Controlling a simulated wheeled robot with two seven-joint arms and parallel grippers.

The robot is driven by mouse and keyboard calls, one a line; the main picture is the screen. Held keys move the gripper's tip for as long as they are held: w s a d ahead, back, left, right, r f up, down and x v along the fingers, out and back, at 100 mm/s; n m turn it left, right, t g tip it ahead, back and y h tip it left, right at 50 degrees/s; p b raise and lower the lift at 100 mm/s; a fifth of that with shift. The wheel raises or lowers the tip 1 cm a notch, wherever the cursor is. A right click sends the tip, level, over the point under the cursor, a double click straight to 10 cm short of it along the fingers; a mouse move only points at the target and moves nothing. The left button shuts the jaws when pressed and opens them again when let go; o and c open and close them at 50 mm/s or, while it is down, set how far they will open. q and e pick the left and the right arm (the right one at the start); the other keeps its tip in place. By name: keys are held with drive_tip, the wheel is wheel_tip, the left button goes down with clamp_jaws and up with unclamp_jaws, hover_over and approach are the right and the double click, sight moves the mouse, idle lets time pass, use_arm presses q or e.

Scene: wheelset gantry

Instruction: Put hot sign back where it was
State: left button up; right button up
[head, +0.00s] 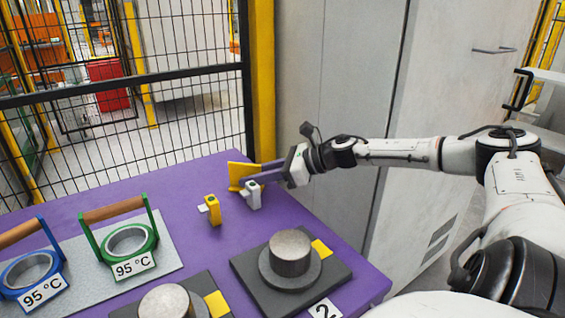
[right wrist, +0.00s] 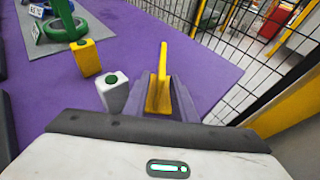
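The hot sign, a plain yellow folded plate (head: 236,174), is at the far right part of the purple table; no lettering on it shows. My right gripper (head: 262,174) reaches it from the right with two purple fingers. In the right wrist view the sign (right wrist: 159,92) sits between the fingers, which appear to press against both its sides. I cannot tell whether its lower edge touches the table. My left gripper is not in view.
A white block (head: 252,195) and a yellow block (head: 213,210) with green tops stand close beside the sign. A metal cylinder (head: 290,252) stands on a dark plate in front. Green (head: 128,240) and blue (head: 32,272) handled rings are at left. A mesh fence (head: 120,100) rises behind.

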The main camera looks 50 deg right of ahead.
drive_tip(key=shift+s+d, duration=0.15)
drive_tip(key=shift+s, duration=0.25)
drive_tip(key=shift+s+r, duration=0.25)
drive_tip(key=shift+r, duration=0.1)
drive_tip(key=shift+p+v, duration=0.5)
drive_tip(key=shift+v, duration=0.6)
drive_tip(key=p+v, duration=0.1)
drive_tip(key=v, duration=0.4)
drive_tip(key=shift+w+d+r, duration=0.1)
drive_tip(key=shift+d+r, duration=0.05)
drive_tip(key=shift+s+d+r, duration=0.15)
drive_tip(key=shift+s+d, duration=0.1)
drive_tip(key=shift+s, duration=0.25)
